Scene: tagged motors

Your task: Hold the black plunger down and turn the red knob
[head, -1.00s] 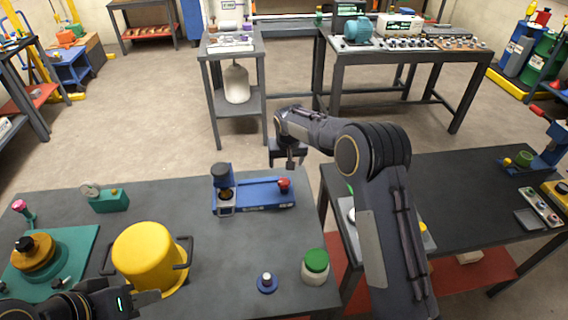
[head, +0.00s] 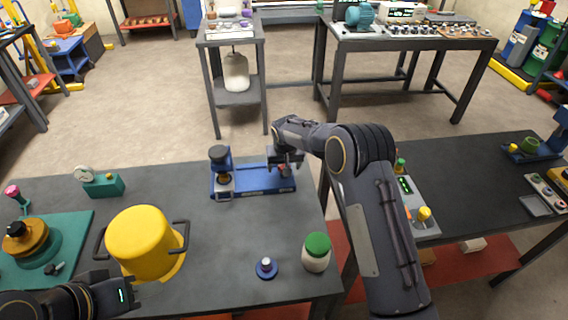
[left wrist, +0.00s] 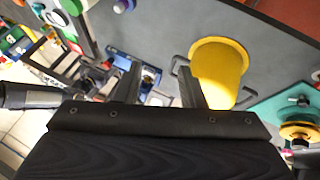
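The blue fixture (head: 253,186) lies on the dark table in the head view. Its black plunger (head: 218,153) stands upright at the fixture's left end. The red knob at its right end is almost wholly hidden behind my right gripper (head: 286,168), which points down at that spot; whether its fingers are closed on the knob I cannot tell. My left gripper (head: 127,290) is at the lower left, in front of the yellow pot and well away from the plunger. In the left wrist view its fingers (left wrist: 160,82) are apart with nothing between them; the blue fixture (left wrist: 122,60) shows beyond.
The yellow pot (head: 141,245) stands between my left gripper and the fixture. A green-lidded jar (head: 316,252) and a small blue-based peg (head: 266,267) are at the front right. A teal gauge block (head: 103,186) is behind the pot. The table's middle is clear.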

